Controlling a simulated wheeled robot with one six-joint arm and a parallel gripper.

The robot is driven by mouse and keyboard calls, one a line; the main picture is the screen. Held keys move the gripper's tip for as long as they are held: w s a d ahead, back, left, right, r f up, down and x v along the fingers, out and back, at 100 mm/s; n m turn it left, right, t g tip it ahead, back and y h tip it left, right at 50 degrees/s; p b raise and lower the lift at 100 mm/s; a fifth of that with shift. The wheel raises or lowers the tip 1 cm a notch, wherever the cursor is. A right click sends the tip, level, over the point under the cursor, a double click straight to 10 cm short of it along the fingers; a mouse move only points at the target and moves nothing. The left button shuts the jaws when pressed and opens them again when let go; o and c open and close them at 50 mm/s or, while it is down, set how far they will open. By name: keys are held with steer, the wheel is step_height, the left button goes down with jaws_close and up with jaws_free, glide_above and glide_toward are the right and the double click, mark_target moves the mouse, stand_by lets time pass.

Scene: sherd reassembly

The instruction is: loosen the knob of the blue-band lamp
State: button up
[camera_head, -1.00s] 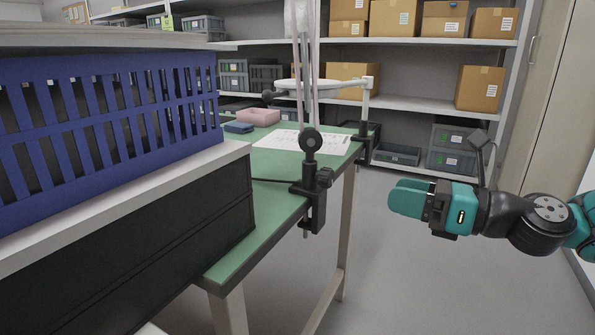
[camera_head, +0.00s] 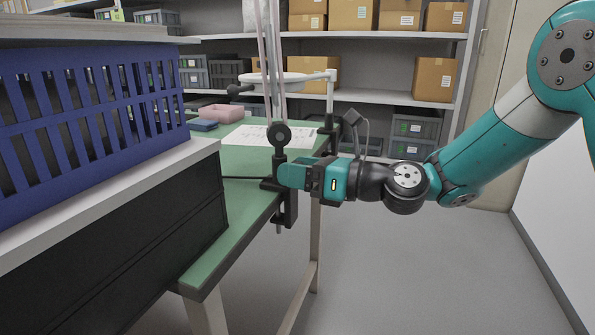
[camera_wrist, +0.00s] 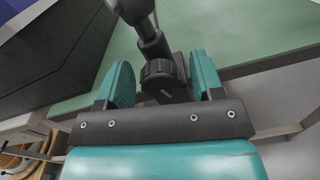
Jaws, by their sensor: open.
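A dark lamp clamp (camera_head: 290,212) grips the edge of the green table, with a dark round joint (camera_head: 279,134) and pale lamp arms rising above it. No blue band shows on this lamp in either view. My gripper (camera_head: 290,175) is at the clamp and covers its knob in the head view. In the wrist view the ribbed black knob (camera_wrist: 158,77) lies between the two teal fingers of my gripper (camera_wrist: 162,84). The fingers are open, with a gap visible on both sides of the knob. A second lamp clamp (camera_head: 328,125) is on the table's far edge.
A blue slatted crate (camera_head: 85,135) stands close at left. Shelves with boxes are behind. The floor (camera_head: 400,270) at right is clear.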

steer(key=shift+a, duration=0.1)
steer(key=c, duration=0.9)
steer(key=shift+n+p, duration=0.55)
steer(key=shift+n, duration=1.05)
steer(key=o, duration=0.9)
